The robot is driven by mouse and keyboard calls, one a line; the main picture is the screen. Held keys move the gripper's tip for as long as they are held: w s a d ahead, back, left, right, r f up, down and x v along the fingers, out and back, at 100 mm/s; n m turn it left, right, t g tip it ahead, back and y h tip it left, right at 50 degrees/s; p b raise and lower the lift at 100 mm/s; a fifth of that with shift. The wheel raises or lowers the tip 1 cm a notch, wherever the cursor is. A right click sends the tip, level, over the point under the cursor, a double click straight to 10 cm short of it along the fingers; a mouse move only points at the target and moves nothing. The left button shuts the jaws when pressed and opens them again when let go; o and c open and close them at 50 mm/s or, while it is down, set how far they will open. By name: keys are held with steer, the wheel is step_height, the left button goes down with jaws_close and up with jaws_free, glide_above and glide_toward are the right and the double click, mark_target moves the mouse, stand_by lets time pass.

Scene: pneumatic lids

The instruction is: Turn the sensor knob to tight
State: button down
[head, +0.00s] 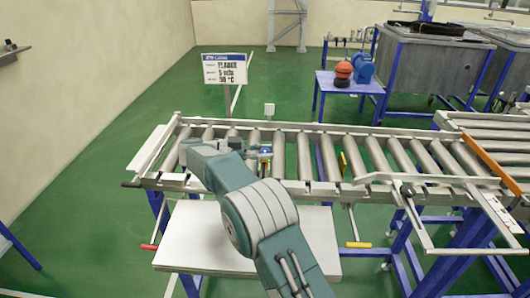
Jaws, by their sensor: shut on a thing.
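My arm reaches up from the bottom of the head view to the roller conveyor. My gripper (252,154) is at the conveyor's near rail, small and partly hidden by my own arm links. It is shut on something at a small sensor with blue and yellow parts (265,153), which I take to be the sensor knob. The jaws and the knob's marking are too small to read, so I cannot tell the knob's turn position.
The roller conveyor (333,160) runs across the middle, with a white board (310,240) below it. A sign (224,69) and a small grey box (269,109) stand behind. A blue table (340,83) and grey tanks (425,75) are farther back. Green floor is open at left.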

stand_by(0.4)
steer(key=shift+c, duration=1.8)
jaws_free()
steer(key=shift+w+a, duration=0.15)
steer(key=shift+t, duration=0.3)
